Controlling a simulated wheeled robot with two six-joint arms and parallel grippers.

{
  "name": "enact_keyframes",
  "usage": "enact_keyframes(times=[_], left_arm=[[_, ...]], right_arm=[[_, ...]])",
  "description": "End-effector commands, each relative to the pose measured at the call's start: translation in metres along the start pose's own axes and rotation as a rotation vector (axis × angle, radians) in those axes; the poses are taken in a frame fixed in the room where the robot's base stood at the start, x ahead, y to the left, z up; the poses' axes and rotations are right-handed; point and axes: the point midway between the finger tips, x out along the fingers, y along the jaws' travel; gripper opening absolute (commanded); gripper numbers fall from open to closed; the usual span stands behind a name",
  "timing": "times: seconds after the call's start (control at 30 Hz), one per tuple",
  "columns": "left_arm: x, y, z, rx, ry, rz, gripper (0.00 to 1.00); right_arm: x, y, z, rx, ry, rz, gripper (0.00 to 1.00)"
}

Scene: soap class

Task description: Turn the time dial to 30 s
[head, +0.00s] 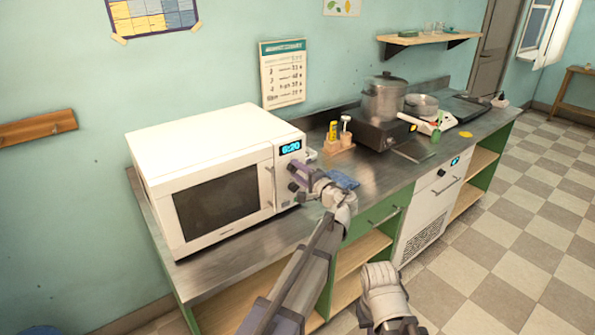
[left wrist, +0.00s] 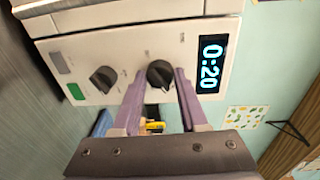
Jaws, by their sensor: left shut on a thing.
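The white microwave (head: 220,200) stands on the steel counter with its door shut. Its display (left wrist: 210,63) reads 0:20 in the left wrist view and also glows blue in the head view (head: 290,147). The dark dial nearest the display (left wrist: 160,74) is between the purple fingers of my left gripper (head: 299,171), which is shut on it. A second dark dial (left wrist: 103,79) lies farther from the display, outside the fingers. The small labels by the dials are unreadable.
A green button (left wrist: 75,91) and a grey button are on the panel beyond the second dial. A blue cloth (head: 342,180) and a wooden holder with bottles (head: 338,146) are right of the microwave. A pot (head: 384,100) stands farther back.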

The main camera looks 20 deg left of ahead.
Motion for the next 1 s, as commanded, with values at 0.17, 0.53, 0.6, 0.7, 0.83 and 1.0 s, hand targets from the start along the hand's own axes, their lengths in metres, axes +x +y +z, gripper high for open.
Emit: enact_keyframes(times=[0.17, 0.53, 0.6, 0.7, 0.83, 1.0], left_arm=[[-0.0004, 0.0000, -0.0012, 0.160, -0.010, 0.010, 0.00], [-0.0006, 0.0000, -0.0018, 0.432, -0.027, 0.022, 0.00], [-0.0006, 0.0000, -0.0018, 0.467, -0.029, 0.023, 0.00], [-0.0007, 0.0000, -0.0017, 0.507, -0.032, 0.025, 0.00], [-0.0008, 0.0000, -0.0016, 0.544, -0.035, 0.028, 0.00], [-0.0008, 0.0000, -0.0015, 0.568, -0.037, 0.029, 0.00]], right_arm=[[-0.0020, 0.0002, 0.0001, 0.000, 0.000, 0.000, 0.00], [-0.0033, 0.0003, 0.0002, 0.000, 0.000, 0.000, 0.00], [-0.0034, 0.0003, 0.0002, 0.000, 0.000, 0.000, 0.00], [-0.0035, 0.0003, 0.0002, 0.000, 0.000, 0.000, 0.00], [-0.0036, 0.0003, 0.0002, 0.000, 0.000, 0.000, 0.00], [-0.0036, 0.0003, 0.0002, 0.000, 0.000, 0.000, 0.00]])
